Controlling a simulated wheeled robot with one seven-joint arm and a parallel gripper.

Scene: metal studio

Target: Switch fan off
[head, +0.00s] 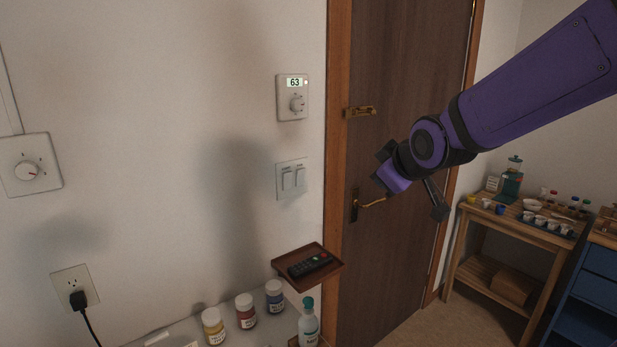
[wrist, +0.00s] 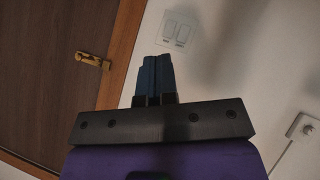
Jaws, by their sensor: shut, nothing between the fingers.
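A white double rocker switch (head: 291,178) is on the wall left of the door, with small labels too tiny to read. It also shows in the wrist view (wrist: 177,28), ahead of my fingers and slightly to the right. A white plate with a round dial (head: 31,166) is on the wall at far left. A thermostat reading 63 (head: 293,97), with a knob, is above the switch. No fan is in view, and I cannot tell which control belongs to it. My gripper (wrist: 157,62) is shut and empty, apart from the switch, and in the head view is in front of the door.
The door (head: 400,65) has a brass latch (head: 361,111) and a handle. Below the switch, a small brown shelf (head: 329,262) holds a remote (head: 309,265). A wooden table (head: 470,205) with items is at right.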

